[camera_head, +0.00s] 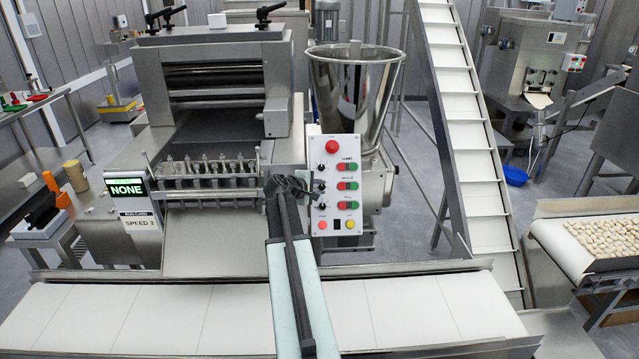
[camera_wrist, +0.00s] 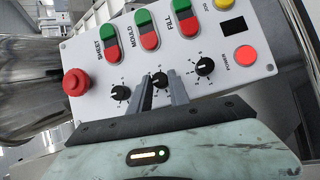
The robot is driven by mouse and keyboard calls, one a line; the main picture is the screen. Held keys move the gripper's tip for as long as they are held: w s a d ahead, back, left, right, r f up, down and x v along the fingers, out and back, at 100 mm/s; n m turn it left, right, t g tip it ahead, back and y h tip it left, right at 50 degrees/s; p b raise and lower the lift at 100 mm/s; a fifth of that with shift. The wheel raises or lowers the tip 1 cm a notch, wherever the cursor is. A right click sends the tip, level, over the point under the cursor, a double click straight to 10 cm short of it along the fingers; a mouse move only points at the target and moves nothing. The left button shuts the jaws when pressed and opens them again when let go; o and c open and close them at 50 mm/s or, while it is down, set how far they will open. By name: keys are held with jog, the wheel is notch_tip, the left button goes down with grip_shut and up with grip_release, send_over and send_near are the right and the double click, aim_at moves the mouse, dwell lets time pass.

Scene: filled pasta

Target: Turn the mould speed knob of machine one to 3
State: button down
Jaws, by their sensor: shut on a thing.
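The control panel (camera_head: 333,215) of the machine stands upright below the steel hopper, with three black knobs in a column beside red and green buttons. In the wrist view the panel (camera_wrist: 235,75) is turned sideways. The mould speed knob (camera_wrist: 159,79) is the middle one, in line with the MOULD buttons (camera_wrist: 146,30). My gripper (camera_wrist: 161,82) has its two fingers around this knob and is shut on it. In the head view my gripper (camera_head: 300,185) reaches the panel's left edge and partly covers the knob. The knob's exact pointer setting is too small to read.
The sheet knob (camera_wrist: 119,92) and fill knob (camera_wrist: 204,66) sit close on either side. A red emergency button (camera_wrist: 76,82) and a red power button (camera_wrist: 246,57) are on the panel. A sign (camera_head: 140,223) reads SPEED 3 below a display (camera_head: 127,188) reading NONE.

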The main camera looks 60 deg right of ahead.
jog(key=shift+w+r+m+y+p, duration=0.1)
jog(key=shift+m+y+p, duration=0.25)
jog(key=shift+m, duration=0.25)
jog(key=c, duration=1.2)
grip_release()
jog(key=shift+c, duration=0.2)
jog(key=p+v, duration=0.4)
jog(key=v, duration=0.3)
jog(key=shift+a, duration=0.35)
jog(key=shift+w+r, duration=0.1)
